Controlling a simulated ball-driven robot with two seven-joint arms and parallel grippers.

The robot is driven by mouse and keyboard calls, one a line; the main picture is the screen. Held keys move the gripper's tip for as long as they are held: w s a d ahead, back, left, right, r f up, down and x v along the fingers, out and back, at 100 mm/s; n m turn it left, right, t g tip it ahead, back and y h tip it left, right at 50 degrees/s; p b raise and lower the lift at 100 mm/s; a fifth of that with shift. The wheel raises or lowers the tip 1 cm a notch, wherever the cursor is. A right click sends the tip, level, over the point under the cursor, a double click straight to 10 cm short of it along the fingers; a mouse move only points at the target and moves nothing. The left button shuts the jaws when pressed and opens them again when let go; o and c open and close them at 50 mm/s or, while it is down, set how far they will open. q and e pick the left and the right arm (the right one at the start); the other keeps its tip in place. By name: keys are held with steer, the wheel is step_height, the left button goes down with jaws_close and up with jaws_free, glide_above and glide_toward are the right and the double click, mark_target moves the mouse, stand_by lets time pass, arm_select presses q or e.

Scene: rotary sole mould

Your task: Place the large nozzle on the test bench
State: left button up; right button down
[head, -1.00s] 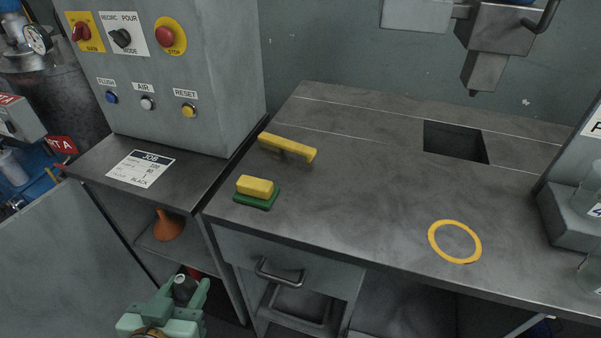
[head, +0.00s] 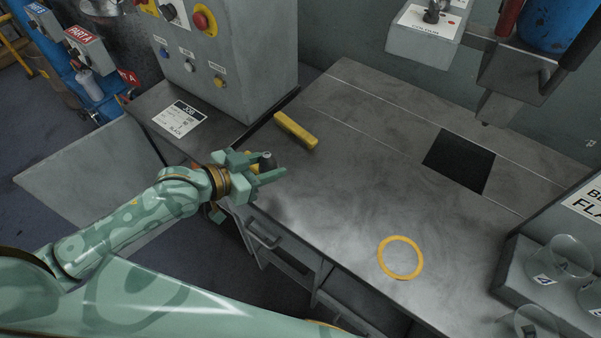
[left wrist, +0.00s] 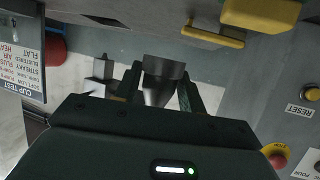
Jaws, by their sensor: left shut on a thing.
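My left gripper (head: 270,168) is over the left front edge of the test bench (head: 335,185) in the head view. It is shut on a dark grey nozzle (left wrist: 164,68), which shows between the fingers in the left wrist view as a cylinder with a wide rim. In the head view only a small grey end of the nozzle (head: 267,156) shows between the fingers. A flat yellow ring (head: 401,258) lies on the bench to the right of the gripper. My right gripper is not in view.
A yellow bar-shaped tool (head: 296,131) lies on the bench near the control cabinet (head: 245,60). A dark square opening (head: 459,161) is in the bench at the back right. Glass cups (head: 558,262) stand at the right. The bench around the ring is clear.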

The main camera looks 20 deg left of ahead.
arm_select(q)
steer(key=b, duration=0.2)
glide_above(297, 186)
steer(key=f, duration=0.6)
steer(key=shift+s+a, duration=0.2)
steer(key=shift+w+d+f+b, duration=0.15)
steer(key=shift+f+b, duration=0.2)
steer(key=shift+f, duration=0.65)
steer(key=shift+w+d+f+b, duration=0.1)
steer(key=shift+f+b, duration=0.2)
steer(key=shift+f, duration=0.65)
steer(key=shift+f, duration=0.2)
steer(key=o, duration=1)
steer(key=shift+r, duration=0.25)
steer(key=p+v, duration=0.2)
steer(key=v, duration=1)
